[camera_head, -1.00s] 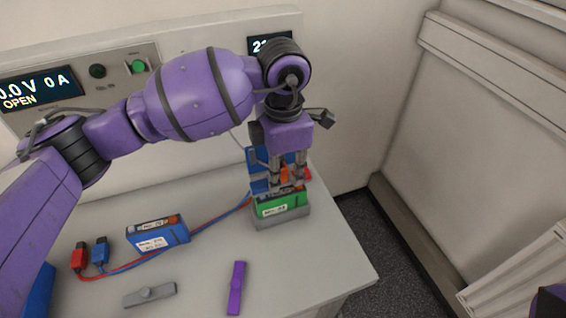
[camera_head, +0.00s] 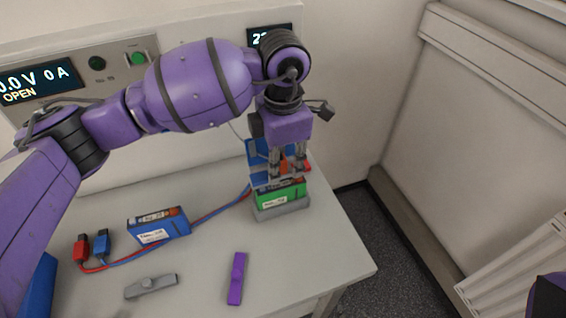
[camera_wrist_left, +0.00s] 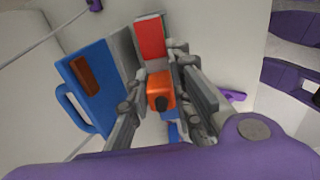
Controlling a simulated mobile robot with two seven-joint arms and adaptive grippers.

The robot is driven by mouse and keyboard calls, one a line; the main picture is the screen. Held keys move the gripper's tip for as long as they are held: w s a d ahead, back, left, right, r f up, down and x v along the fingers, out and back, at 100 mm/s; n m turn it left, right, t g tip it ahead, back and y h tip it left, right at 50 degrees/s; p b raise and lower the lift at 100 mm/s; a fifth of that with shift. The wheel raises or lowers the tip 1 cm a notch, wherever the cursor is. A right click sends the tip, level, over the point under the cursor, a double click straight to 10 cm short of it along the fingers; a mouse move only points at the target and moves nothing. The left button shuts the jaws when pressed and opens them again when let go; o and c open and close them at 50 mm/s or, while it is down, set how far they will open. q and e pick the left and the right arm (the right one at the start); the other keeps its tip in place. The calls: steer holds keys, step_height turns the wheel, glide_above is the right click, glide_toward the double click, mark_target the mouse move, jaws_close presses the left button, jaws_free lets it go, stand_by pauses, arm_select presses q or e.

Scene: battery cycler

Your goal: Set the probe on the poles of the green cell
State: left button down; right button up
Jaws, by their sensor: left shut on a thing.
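The green cell (camera_head: 281,194) stands upright in a grey holder (camera_head: 283,211) near the table's back right corner. My left gripper (camera_head: 288,174) points down directly over it. In the left wrist view, its fingers are shut on an orange block with a dark end (camera_wrist_left: 160,90), which appears to be the probe. A bit of orange shows between the fingers in the head view too. The fingers hide most of the probe and the cell's top, so I cannot tell whether the probe touches the poles. My right gripper is out of view.
A blue cell (camera_head: 158,226) lies left of the holder, near red and blue leads with plugs (camera_head: 101,243). A grey piece (camera_head: 151,286) and a purple piece (camera_head: 237,279) lie in front. A blue object (camera_head: 257,148) stands close behind my gripper. The table's front right is clear.

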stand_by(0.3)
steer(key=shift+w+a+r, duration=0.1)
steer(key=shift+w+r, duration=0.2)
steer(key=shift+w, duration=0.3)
arm_select(q)
steer(key=shift+f, duration=0.2)
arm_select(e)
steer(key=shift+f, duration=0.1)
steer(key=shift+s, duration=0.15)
arm_select(q)
steer(key=shift+f, duration=0.25)
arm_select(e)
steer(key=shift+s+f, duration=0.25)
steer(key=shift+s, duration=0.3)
arm_select(q)
steer(key=shift+f, duration=0.25)
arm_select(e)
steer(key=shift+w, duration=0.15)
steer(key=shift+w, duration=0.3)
